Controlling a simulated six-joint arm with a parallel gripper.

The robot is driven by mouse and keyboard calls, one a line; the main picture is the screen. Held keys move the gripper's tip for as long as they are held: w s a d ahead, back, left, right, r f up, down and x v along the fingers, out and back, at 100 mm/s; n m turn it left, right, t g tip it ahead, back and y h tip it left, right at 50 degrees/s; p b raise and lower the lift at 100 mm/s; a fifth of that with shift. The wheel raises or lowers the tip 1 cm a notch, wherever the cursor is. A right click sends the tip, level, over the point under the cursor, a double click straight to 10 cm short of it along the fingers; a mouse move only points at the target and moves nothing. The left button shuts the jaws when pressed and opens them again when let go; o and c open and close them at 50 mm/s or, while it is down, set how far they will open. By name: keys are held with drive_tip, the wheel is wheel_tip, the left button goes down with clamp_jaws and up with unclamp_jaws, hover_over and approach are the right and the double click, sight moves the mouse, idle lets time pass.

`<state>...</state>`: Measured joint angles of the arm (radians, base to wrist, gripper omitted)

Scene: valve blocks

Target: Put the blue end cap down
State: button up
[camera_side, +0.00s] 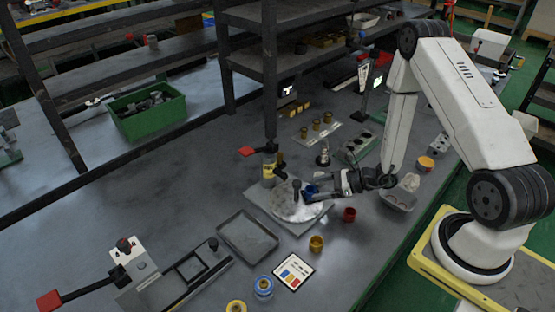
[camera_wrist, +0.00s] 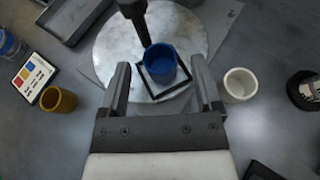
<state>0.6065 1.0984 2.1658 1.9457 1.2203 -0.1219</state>
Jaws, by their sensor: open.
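The blue end cap (camera_wrist: 160,63) stands upright, open end up, inside a thin black square outline on a pale round plate (camera_wrist: 112,50). It also shows in the side view (camera_side: 310,191), near the right part of the round plate (camera_side: 288,211). My gripper (camera_wrist: 163,80) is open, with one finger on either side of the cap and a visible gap at each. In the side view my gripper (camera_side: 318,191) reaches in low from the right at the cap. The cap's lower side toward my gripper is partly hard to see.
A dark upright post (camera_wrist: 137,18) stands close behind the cap. A brass cup (camera_wrist: 58,99) is at left and a white cup (camera_wrist: 240,84) at right. A red cup (camera_side: 349,214) stands near my gripper. An empty tray (camera_side: 247,237) lies left of the plate.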

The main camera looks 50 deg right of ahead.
drive_tip(key=v, duration=1.1)
drive_tip(key=shift+s+d, duration=0.1)
idle(0.6)
drive_tip(key=s+a+r+n+g, duration=0.2)
drive_tip(key=a+n+g, duration=0.35)
drive_tip(key=n, duration=0.25)
drive_tip(key=s+a+r+n+g, duration=0.2)
drive_tip(key=a+r+n+g, duration=0.15)
drive_tip(key=n+g, duration=0.35)
drive_tip(key=w+a+r+n+t+h, duration=0.3)
drive_tip(key=r+n+h, duration=0.3)
drive_tip(key=n, duration=0.7)
drive_tip(key=shift+w+a+r+n+t+h, duration=0.25)
drive_tip(key=shift+w+r+n+t+h, duration=0.15)
drive_tip(key=shift+w+t+h, duration=0.4)
